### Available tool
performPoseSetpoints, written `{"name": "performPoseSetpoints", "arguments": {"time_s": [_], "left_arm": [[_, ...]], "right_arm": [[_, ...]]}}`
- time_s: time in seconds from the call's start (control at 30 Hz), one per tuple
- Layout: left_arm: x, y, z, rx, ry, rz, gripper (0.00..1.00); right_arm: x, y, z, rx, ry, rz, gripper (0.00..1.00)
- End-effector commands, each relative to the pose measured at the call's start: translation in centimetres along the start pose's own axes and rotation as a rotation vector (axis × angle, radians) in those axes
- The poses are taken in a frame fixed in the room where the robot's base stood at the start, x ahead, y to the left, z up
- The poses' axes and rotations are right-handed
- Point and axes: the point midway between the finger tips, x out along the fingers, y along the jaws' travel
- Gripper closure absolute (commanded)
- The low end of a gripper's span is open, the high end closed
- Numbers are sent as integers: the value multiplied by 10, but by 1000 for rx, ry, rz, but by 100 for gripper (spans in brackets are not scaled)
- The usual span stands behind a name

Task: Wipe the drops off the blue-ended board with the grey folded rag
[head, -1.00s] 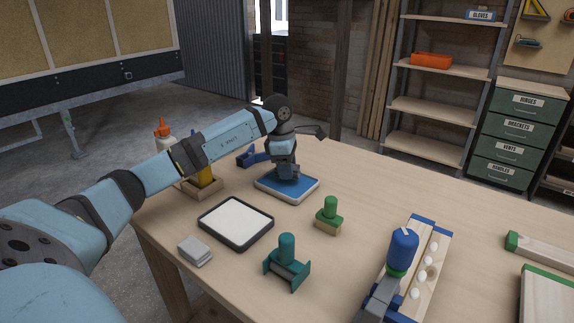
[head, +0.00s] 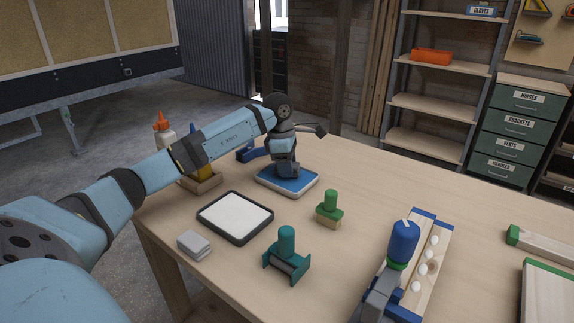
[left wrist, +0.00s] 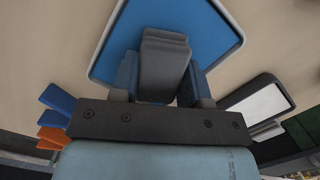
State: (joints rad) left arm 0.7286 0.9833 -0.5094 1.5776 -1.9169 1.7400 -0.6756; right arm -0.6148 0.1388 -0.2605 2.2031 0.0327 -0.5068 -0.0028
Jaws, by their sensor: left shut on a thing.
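The grey folded rag (left wrist: 165,62) is between the fingers of my left gripper (left wrist: 162,85) in the left wrist view. My left gripper also shows in the head view (head: 286,172); it points down, shut on the rag, low over a blue tray with a pale rim (head: 303,188). The gripper mostly hides the rag in the head view. The blue-ended board (head: 447,243) lies at the right of the table, with several white drops (head: 430,254) on its top. My right gripper is not clearly identifiable.
A black-rimmed white tray (head: 236,216), a light grey block (head: 194,244), a teal tool (head: 287,253) and a green-handled block (head: 330,209) stand between. A glue bottle (head: 165,135) is at the back left.

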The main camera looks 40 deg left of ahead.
Motion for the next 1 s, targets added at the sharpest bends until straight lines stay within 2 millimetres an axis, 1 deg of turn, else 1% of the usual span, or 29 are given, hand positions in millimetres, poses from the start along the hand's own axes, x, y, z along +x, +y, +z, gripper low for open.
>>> {"name": "performPoseSetpoints", "arguments": {"time_s": [0.73, 1.0], "left_arm": [[10, 0, -2, 0, 0, 0, 77], [9, 0, -2, 0, 0, 0, 77]], "right_arm": [[2, 0, 4, 0, 0, 0, 57], [2, 0, 3, 0, 0, 0, 57]]}}
